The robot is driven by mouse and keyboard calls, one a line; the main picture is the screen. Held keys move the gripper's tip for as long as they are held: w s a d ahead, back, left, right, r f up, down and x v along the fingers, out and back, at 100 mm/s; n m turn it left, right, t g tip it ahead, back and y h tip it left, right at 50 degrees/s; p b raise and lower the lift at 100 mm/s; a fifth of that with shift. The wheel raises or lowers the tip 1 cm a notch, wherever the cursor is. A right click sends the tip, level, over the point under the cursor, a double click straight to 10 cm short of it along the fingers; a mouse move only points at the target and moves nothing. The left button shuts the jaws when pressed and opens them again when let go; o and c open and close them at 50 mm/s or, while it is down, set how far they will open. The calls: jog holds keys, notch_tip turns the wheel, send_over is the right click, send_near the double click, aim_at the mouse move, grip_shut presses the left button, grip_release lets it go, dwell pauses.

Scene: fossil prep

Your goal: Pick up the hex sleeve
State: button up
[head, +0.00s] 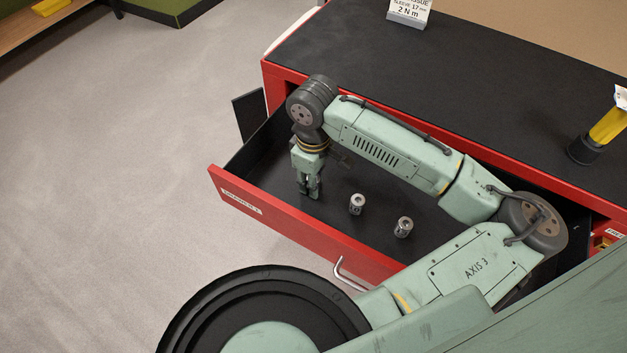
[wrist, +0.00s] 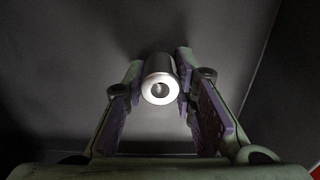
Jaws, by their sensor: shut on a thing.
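My gripper (head: 311,190) reaches down into the open drawer (head: 287,221), near its left end. In the wrist view, a shiny metal sleeve (wrist: 160,80) stands between the two fingers of my gripper (wrist: 160,92), which are shut on it. Its round end with a dark hole faces the camera. I cannot tell whether its outside is hexagonal. In the head view, the held sleeve is hidden by the fingers. Two other metal sleeves stand in the drawer to the right of my gripper, a nearer one (head: 403,227) and another (head: 356,204).
The drawer has a red front and a dark floor. Above it is a red cabinet with a black top (head: 370,65). A printed sign (head: 408,13) and a yellow-handled tool in a black holder (head: 586,150) stand on top. A metal handle or rod (head: 349,275) shows at the drawer front.

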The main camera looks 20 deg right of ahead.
grip_shut()
notch_tip(320, 180, up, 10)
jog(key=shift+f+b, duration=0.25)
jog(key=shift+b, duration=0.15)
jog(key=shift+d+r, duration=0.1)
jog(key=shift+r, duration=0.15)
